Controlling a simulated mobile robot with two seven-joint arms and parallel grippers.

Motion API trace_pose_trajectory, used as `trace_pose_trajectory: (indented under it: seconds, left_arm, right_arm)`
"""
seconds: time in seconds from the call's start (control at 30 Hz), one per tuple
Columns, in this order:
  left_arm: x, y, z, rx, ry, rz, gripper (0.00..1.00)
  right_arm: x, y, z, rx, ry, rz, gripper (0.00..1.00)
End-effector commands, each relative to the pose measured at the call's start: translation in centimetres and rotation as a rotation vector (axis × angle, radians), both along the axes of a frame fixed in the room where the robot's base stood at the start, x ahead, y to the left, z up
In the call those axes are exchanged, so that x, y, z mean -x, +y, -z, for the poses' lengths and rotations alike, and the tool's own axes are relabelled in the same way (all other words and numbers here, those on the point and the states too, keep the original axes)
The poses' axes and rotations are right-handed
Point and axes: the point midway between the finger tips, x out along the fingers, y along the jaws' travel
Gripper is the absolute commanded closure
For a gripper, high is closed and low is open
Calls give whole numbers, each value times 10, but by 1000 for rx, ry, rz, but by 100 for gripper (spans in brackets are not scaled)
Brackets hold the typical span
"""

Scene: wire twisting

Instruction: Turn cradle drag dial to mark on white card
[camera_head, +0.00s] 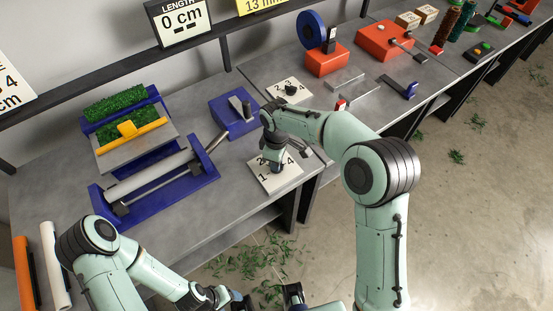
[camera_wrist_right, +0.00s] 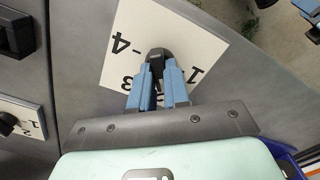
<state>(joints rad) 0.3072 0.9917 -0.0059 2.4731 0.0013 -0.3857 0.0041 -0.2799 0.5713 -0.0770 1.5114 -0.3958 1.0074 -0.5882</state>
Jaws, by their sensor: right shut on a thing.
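A white card (camera_head: 290,183) numbered 1 to 4 lies near the bench's front edge, and a dark dial stands on it. My right gripper (camera_head: 273,163) reaches down over this card from above. In the right wrist view the card (camera_wrist_right: 190,35) shows its 4, 3 and 1, with the 2 partly covered. There the fingers of my right gripper (camera_wrist_right: 162,88) are shut on the black dial (camera_wrist_right: 156,54). Which number the dial points at is hard to tell. My left gripper (camera_head: 292,295) is at the bottom edge of the head view, away from the bench; its jaws are unclear.
A blue cradle (camera_head: 205,175) with a grey roller stands left of the card. A second white card (camera_head: 304,88) with its own dial lies behind. A blue block with a lever (camera_head: 232,118) stands between them. Floor to the right holds green scraps.

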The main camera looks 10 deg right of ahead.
Motion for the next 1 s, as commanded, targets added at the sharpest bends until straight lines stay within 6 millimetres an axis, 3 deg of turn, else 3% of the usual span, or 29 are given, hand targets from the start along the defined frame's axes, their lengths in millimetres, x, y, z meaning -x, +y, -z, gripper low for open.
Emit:
trace_pose_trajectory:
  seconds: [1.0]
  left_arm:
    - [-4, 0, -8, 0, -4, 0, 33]
  right_arm:
    - [0, 1, -1, -1, -2, 966, 100]
